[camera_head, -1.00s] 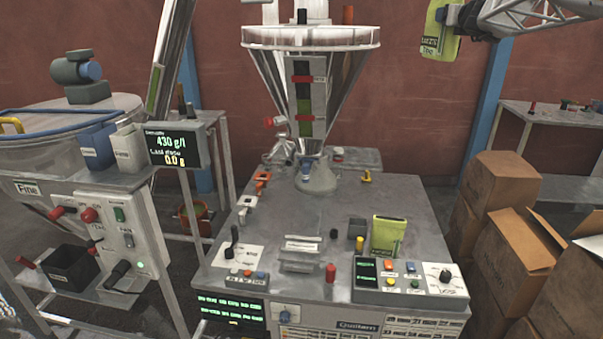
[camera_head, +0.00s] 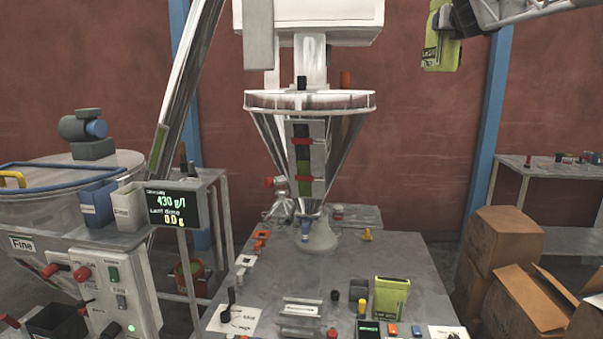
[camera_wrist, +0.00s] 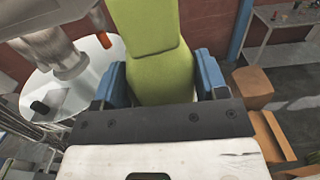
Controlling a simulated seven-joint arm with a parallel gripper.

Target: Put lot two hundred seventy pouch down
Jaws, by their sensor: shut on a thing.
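A lime-green pouch with a dark label (camera_head: 441,45) is held up at the top right of the head view, well above the table. It fills the upper middle of the wrist view (camera_wrist: 160,70), between blue fingers. My gripper (camera_head: 455,18) is shut on it. The label is too small to read fully. A second green pouch (camera_head: 391,297) stands on the grey machine table (camera_head: 400,255), near its front right, beside a yellow-and-black knob.
A display (camera_head: 168,208) and a bin (camera_head: 130,205) are at the left. The table's middle is mostly clear.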

